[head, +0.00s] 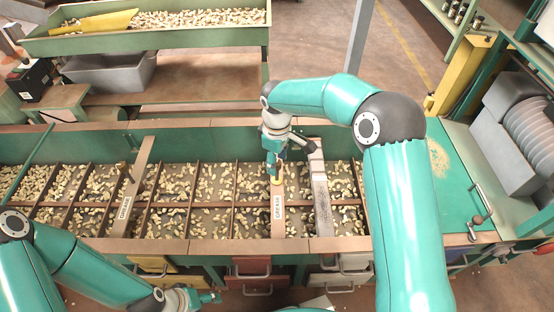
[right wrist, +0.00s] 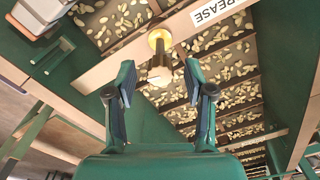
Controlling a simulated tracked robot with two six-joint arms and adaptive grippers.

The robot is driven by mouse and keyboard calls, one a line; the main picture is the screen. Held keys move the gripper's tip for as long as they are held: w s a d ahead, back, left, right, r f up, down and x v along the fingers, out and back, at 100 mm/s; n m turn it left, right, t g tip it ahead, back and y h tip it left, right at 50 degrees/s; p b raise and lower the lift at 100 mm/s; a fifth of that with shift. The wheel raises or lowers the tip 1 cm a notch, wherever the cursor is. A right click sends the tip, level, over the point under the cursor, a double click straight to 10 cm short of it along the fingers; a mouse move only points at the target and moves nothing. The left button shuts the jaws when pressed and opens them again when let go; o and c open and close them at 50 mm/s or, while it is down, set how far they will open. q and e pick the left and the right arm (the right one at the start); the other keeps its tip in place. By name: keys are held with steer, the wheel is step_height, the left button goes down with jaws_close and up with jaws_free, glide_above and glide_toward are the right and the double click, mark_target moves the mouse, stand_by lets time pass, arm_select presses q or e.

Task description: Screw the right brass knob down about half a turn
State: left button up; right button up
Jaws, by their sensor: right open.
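The right brass knob (head: 276,181) sits on a wooden crossbar with a white label, and my right gripper (head: 272,163) is right above it and partly hides it. In the right wrist view the brass knob (right wrist: 160,40) shows as a round gold collar with a paler stub, just beyond the fingertips. My right gripper (right wrist: 160,80) is open there, its fingers apart with nothing between them. I cannot tell whether a finger touches the knob. My left gripper (head: 207,298) is low in the head view, away from the knobs; its jaws are too small to judge.
The sorting trough's front rim (head: 200,246) bounds several compartments of nuts. A second crossbar (head: 140,170) stands at the left with a dark knob-like piece. A grey metal strip (head: 321,200) lies right of the labelled crossbar. A green hopper tray (head: 180,40) stands behind.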

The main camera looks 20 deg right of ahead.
jaws_close()
steer(key=shift+m, duration=0.3)
steer(key=shift+r+m+p, duration=0.1)
steer(key=shift+m+p, duration=0.4)
steer(key=shift+m, duration=0.7)
steer(key=m, duration=0.3)
steer(key=shift+m, duration=0.3)
steer(key=m, duration=0.4)
steer(key=shift+m+p, duration=0.3)
steer(key=shift+m, duration=1.9)
